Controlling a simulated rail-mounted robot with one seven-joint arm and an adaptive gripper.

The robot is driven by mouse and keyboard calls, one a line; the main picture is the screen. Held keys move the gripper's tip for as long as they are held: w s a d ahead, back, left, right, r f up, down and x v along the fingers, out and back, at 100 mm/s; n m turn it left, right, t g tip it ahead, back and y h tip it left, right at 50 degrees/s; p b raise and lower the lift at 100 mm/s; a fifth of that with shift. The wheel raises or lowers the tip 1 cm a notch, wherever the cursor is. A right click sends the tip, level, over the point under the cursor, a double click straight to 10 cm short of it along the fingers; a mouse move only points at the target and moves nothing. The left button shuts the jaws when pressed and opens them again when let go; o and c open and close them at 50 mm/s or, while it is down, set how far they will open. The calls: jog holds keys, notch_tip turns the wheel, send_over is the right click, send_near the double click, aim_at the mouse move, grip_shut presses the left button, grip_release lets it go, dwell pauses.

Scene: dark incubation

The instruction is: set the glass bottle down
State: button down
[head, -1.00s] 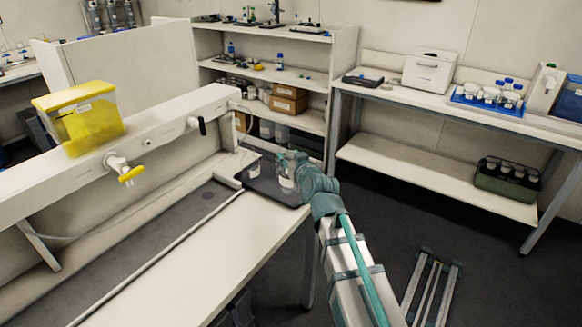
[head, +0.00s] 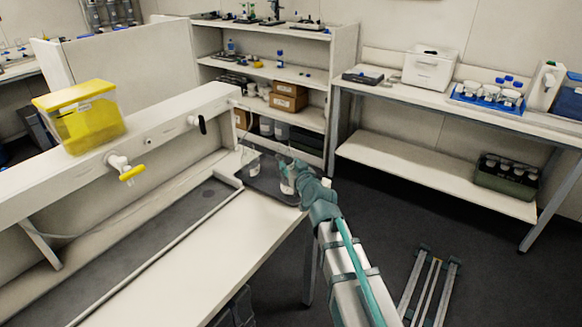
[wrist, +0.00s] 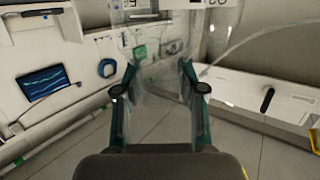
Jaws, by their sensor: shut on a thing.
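The glass bottle (head: 287,185) is clear with a pale label and looks upright at the far end of the white bench. My gripper (head: 293,172) is shut on it, reaching in from the right. In the wrist view my two fingers (wrist: 160,88) stand on either side of the clear bottle (wrist: 158,55). In the head view the bottle is over a dark tray (head: 264,183). I cannot tell whether its base touches the tray, as my gripper partly hides it.
Another clear glass vessel (head: 252,163) stands on the tray, left of the bottle. A raised white ledge (head: 160,128) with taps and a yellow container (head: 80,118) runs along the bench's left.

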jog(key=c, duration=0.7)
grip_release()
jog(key=shift+f, duration=0.1)
jog(key=shift+r, duration=0.2)
jog(key=b+v, duration=0.2)
jog(key=v, duration=0.1)
jog(key=b+v, duration=0.2)
jog(key=v, duration=0.1)
jog(key=b+v, duration=0.1)
jog(key=v, duration=0.2)
jog(key=shift+s+f+b, duration=0.2)
jog(key=shift+s+b, duration=0.05)
jog(key=shift+b, duration=0.15)
jog(key=b+v, duration=0.2)
jog(key=b, duration=0.5)
jog(key=shift+s+d+r, duration=0.15)
jog(key=shift+r, duration=0.1)
